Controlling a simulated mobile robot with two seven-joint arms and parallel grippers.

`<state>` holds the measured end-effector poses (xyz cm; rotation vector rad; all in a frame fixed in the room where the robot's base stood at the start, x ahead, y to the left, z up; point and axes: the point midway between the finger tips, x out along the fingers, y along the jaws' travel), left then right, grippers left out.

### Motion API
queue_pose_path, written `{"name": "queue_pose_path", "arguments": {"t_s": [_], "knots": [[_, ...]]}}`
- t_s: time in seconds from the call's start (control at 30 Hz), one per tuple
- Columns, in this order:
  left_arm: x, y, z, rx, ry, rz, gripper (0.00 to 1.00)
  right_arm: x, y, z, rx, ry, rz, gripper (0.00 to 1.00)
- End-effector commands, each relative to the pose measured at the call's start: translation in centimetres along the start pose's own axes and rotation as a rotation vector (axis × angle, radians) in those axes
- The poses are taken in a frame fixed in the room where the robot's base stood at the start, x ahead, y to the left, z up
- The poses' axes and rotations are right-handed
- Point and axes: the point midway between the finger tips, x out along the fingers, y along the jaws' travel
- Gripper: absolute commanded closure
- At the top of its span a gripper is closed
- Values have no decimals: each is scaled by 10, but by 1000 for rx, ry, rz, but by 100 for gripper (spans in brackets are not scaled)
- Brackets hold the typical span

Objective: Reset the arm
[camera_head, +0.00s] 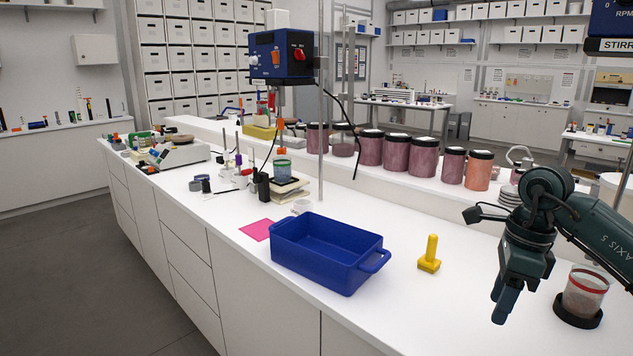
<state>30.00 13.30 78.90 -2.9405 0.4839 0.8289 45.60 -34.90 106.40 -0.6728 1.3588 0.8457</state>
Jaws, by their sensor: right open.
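My right arm comes in from the right edge. Its dark green gripper (507,300) hangs fingers down above the white bench (400,318), near the right side of the view. I see nothing between its fingers; they overlap from this angle. A clear jar with a red band and reddish contents (584,294) stands on a black round base (577,312) to the right of the gripper, apart from it. My left gripper is not in view.
A blue tray (318,266) sits mid-bench, with a yellow handled block (430,256) to its right. Several dark-lidded pigment jars (397,151) line the raised ledge. A blue stirrer (281,55) stands over a beaker (282,170).

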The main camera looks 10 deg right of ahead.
Motion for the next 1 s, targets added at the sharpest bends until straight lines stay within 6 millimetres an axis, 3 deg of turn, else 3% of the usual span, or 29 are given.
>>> {"name": "queue_pose_path", "arguments": {"t_s": [0.03,0.17,0.3,0.4,0.53,0.63,0.73,0.83,0.93,0.97,1.0], "knots": [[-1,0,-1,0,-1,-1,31,18,12,19,-24,-61,54,56],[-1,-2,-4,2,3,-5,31,54,53,70,-50,-259,217,56],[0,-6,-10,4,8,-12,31,82,121,133,11,-549,498,56],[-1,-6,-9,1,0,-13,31,83,168,174,166,-787,761,56],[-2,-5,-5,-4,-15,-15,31,69,196,205,505,-1048,1098,56],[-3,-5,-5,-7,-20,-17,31,66,191,211,862,-1193,1336,56],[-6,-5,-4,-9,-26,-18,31,84,174,201,1292,-1274,1534,56],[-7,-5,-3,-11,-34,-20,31,125,158,175,1787,-1277,1673,56],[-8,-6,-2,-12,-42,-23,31,182,160,137,2314,-1188,1737,56],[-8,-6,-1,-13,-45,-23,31,199,165,125,-2336,1090,-1651,56],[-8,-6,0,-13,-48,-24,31,219,173,111,-2330,964,-1534,56]]}}
